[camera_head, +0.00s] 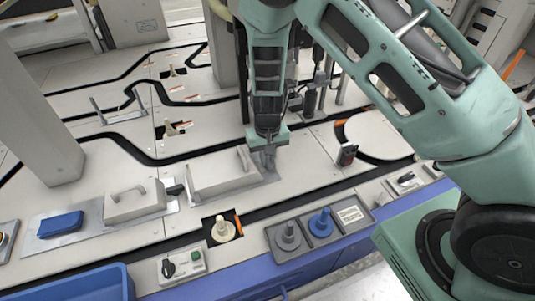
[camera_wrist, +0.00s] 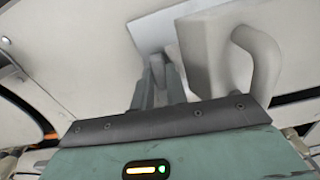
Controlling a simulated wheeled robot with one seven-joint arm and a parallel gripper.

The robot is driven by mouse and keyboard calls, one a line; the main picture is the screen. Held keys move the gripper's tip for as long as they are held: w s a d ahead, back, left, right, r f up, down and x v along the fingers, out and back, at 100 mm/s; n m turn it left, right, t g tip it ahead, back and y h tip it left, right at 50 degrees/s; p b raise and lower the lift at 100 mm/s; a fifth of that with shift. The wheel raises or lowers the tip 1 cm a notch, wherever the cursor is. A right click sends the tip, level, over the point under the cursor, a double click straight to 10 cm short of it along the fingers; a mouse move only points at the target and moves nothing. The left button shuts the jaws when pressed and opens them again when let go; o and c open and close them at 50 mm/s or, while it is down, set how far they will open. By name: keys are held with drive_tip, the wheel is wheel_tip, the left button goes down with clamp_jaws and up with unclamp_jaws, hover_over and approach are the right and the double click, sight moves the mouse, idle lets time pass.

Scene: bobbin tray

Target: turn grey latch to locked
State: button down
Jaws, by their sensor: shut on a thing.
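My gripper (camera_head: 268,160) is at the right end of a grey box with a bar handle (camera_head: 222,173), low over its base plate. The fingers (camera_wrist: 160,88) are close together and shut on the grey latch (camera_wrist: 157,62), beside the box. The fingers hide most of the latch, so its exact angle and whether it reads locked cannot be told. The box's handle (camera_wrist: 257,58) shows to the right of the fingers in the wrist view. A similar box (camera_head: 134,205) at left has a dark latch (camera_head: 175,190) at its right end.
A blue block (camera_head: 60,224) lies on a plate at left. A pale bobbin (camera_head: 223,231) stands in a dark recess in front. A grey bobbin (camera_head: 288,238) and a blue bobbin (camera_head: 321,222) stand in a tray. A white disc (camera_head: 378,135) lies at right.

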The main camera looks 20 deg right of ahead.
sight(268, 160)
drive_tip(key=m+p, duration=0.1)
drive_tip(key=p, duration=0.1)
drive_tip(key=m+p, duration=0.2)
drive_tip(key=shift+r+p, duration=0.3)
drive_tip(key=shift+r, duration=0.1)
drive_tip(key=m+p, duration=0.5)
drive_tip(key=p, duration=0.1)
drive_tip(key=shift+f+m, duration=0.1)
drive_tip(key=shift+m, duration=0.2)
drive_tip(key=m+p, duration=0.3)
drive_tip(key=m, duration=0.1)
drive_tip(key=shift+m, duration=0.3)
drive_tip(key=shift+f+m+p, duration=0.2)
drive_tip(key=shift+m+p, duration=1.05)
drive_tip(key=shift+m, duration=0.55)
drive_tip(key=c, duration=1.4)
unclamp_jaws()
wheel_tip(268, 160, up, 17)
drive_tip(key=p, duration=0.4)
drive_tip(key=shift+r+p, duration=0.15)
drive_tip(key=shift+p, duration=0.2)
